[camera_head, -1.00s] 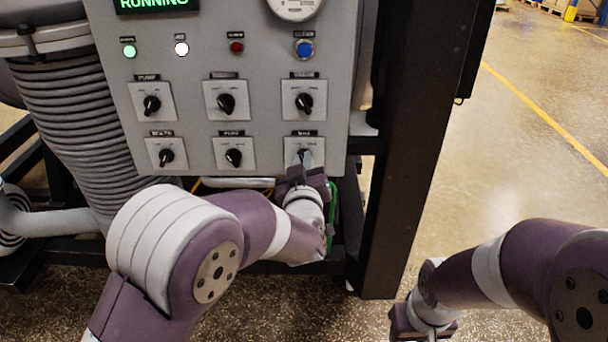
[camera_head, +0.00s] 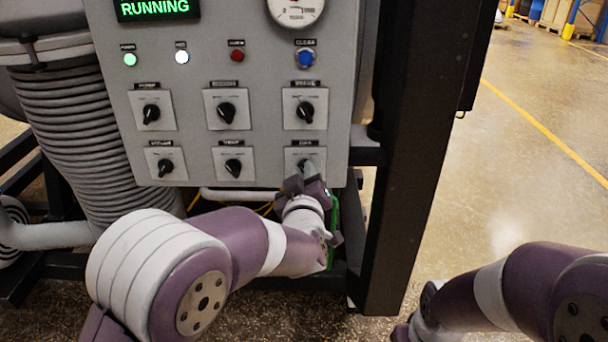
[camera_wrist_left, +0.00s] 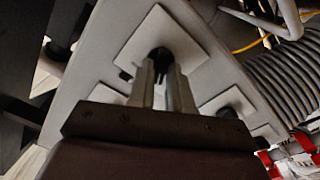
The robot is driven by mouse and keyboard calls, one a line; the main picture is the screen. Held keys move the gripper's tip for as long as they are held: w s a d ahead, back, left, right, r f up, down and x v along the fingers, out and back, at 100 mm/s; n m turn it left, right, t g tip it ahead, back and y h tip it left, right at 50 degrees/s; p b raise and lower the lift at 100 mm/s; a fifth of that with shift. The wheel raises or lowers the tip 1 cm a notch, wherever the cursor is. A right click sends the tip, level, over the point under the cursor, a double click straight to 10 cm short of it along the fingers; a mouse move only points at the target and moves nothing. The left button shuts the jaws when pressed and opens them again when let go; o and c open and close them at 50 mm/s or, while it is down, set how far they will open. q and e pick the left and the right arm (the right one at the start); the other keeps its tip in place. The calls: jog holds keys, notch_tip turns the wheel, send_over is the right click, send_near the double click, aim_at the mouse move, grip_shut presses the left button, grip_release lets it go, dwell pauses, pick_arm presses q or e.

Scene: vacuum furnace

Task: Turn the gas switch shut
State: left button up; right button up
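The gas switch (camera_wrist_left: 159,55) is a black rotary knob on a square white plate. In the head view it is the bottom right knob of the grey panel, mostly hidden by my left gripper (camera_head: 305,172). In the left wrist view, the two fingers of my left gripper (camera_wrist_left: 164,82) point at the knob, with its dark grip between their tips. The fingers are close together and appear closed on it. My right gripper is only partly visible at the bottom edge of the head view, and its fingers cannot be made out.
Several other knobs, such as the one just left (camera_head: 233,167), sit close by on the control panel (camera_head: 268,142). A green "RUNNING" display (camera_head: 157,8) is lit above. A dark frame post (camera_head: 413,170) stands right of the panel. Open floor (camera_head: 510,170) lies beyond it.

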pick_arm(q)
jog(key=shift+o, duration=0.9)
jog(key=shift+s, duration=0.1)
jog(key=s, duration=1.2)
jog(key=shift+s, duration=0.3)
